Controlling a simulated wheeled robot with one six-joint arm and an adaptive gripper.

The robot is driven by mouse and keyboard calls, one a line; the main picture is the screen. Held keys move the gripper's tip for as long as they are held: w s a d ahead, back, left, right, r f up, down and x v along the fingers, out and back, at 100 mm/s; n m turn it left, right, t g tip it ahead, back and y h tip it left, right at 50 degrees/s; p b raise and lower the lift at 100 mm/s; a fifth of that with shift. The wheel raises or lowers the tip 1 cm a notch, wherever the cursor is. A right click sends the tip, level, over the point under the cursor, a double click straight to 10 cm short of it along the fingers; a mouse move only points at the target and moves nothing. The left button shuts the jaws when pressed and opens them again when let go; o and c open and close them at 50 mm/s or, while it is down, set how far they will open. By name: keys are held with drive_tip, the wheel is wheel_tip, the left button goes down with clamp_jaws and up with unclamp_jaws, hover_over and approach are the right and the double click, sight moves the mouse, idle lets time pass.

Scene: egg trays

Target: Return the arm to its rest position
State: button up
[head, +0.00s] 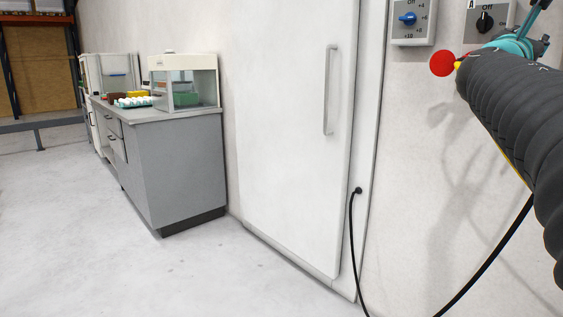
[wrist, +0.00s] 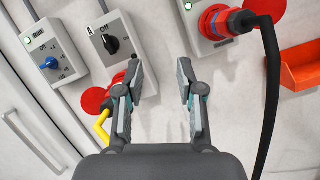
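My gripper (wrist: 162,82) is open in the wrist view, with its two fingers apart and nothing between them. It points at a pale wall with switch boxes. In the head view my dark ribbed arm comes in from the right edge, raised in front of the wall. The teal end of my gripper shows partly at the top right, near the switch boxes; its fingertips are hard to make out there.
A blue-knob box (head: 408,19) and a black-knob box (wrist: 113,47) are on the wall. A red plug (wrist: 216,22) with a black cable and an orange bin (wrist: 302,66) are at right. A white door (head: 290,130) and grey cabinet (head: 180,165) stand left; floor clear.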

drive_tip(key=s+a+f+m+g+y, duration=0.1)
drive_tip(key=s+f+m+g+y, duration=0.1)
drive_tip(key=f+m, duration=0.5)
drive_tip(key=s+a+f+m+g+y, duration=0.2)
drive_tip(key=f+m+y, duration=0.1)
drive_tip(key=f, duration=0.9)
drive_tip(key=s+a+f+m+g+y, duration=0.1)
drive_tip(key=s+f+m+g+y, duration=0.1)
drive_tip(key=f+m, duration=0.5)
drive_tip(key=s+a+f+m+y, duration=0.2)
drive_tip(key=s+a+f+y, duration=0.3)
drive_tip(key=s+a+f, duration=0.3)
drive_tip(key=s+a+f+m+g+y, duration=0.1)
drive_tip(key=s+a+f+y, duration=0.4)
drive_tip(key=a+f, duration=0.9)
drive_tip(key=shift+s+a+f+m, duration=0.3)
drive_tip(key=shift+s+a+m, duration=0.3)
drive_tip(key=shift+s+a, duration=1.1)
